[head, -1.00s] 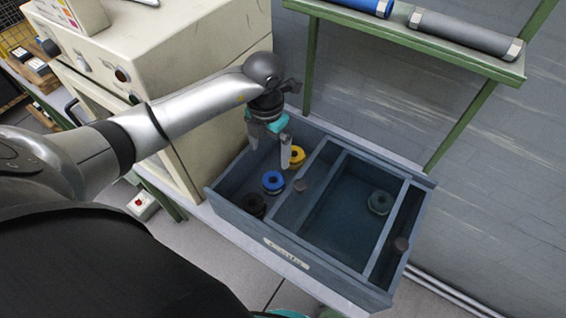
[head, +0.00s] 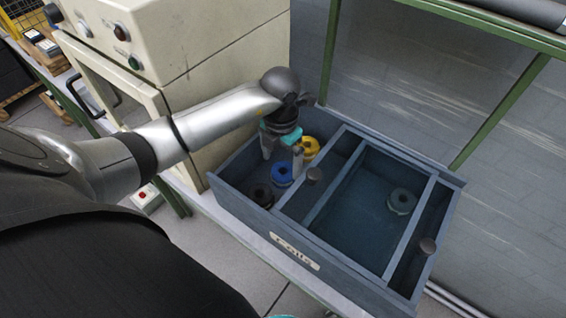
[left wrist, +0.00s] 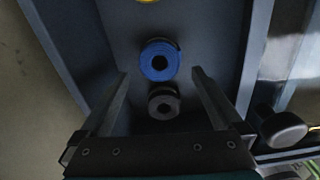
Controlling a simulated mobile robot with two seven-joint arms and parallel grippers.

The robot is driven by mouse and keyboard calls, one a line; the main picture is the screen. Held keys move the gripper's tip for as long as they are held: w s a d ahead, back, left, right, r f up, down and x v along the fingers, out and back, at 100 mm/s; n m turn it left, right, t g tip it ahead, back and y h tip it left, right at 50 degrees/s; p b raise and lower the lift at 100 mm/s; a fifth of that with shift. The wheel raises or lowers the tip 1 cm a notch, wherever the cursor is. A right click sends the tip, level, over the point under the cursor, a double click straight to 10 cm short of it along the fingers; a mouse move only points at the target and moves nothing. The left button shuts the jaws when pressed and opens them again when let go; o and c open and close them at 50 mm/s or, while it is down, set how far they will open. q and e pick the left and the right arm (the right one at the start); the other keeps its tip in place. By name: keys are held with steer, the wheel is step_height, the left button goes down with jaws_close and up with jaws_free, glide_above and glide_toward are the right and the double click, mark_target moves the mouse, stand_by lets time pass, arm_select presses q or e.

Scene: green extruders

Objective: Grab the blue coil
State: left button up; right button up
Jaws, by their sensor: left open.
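The blue coil (head: 282,173) lies in the left compartment of the grey-blue drawer box (head: 240,212), between a yellow coil (head: 309,148) and a black coil (head: 261,194). In the left wrist view the blue coil (left wrist: 159,60) shows from above, just beyond the fingertips, with the black coil (left wrist: 163,102) between the fingers in the picture. My left gripper (head: 282,158) is open and empty above the left compartment, its fingers pointing down. It also shows in the left wrist view (left wrist: 160,75).
A grey-green coil (head: 402,201) lies in the wide compartment. A beige machine (head: 190,50) stands close on the left. A green-framed shelf (head: 480,22) is behind the box.

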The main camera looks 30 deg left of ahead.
mark_target(283, 172)
arm_select(q)
steer(key=shift+w+f+b, duration=0.15)
steer(key=shift+f+b, duration=1.2)
steer(key=shift+f, duration=0.15)
steer(key=shift+w+f+b, duration=0.15)
steer(key=shift+f+b, duration=1.15)
steer(key=shift+f, duration=0.2)
steer(key=c, duration=1.4)
steer(key=shift+r, duration=0.1)
